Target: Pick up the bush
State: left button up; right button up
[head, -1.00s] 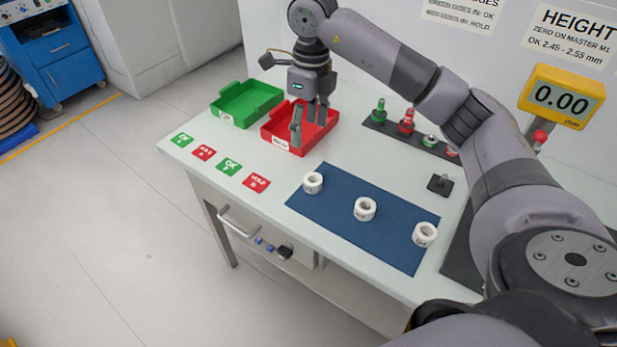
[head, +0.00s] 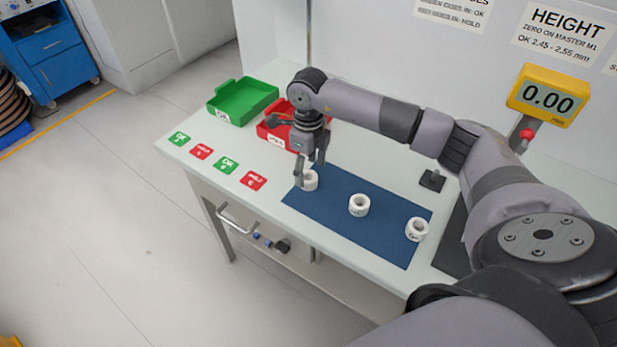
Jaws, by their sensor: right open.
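Three white ring-shaped bushes stand on the blue mat (head: 385,225). My right gripper (head: 308,175) is open, fingers pointing down, right at the left bush. One finger is on the bush's left side and partly covers it. I cannot tell whether the fingers touch it. My left gripper is not in view.
A green tray (head: 213,113) and a red tray (head: 270,140) stand at the back left, the red one partly behind my gripper. Green and red cards (head: 227,165) lie along the front-left edge. A small black stand (head: 432,180) and a yellow height display (head: 541,96) are at the right.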

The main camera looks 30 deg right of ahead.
aim_at(309, 175)
notch_tip(309, 175, down, 3)
jog(key=shift+f, duration=0.15)
jog(key=c, duration=1.2)
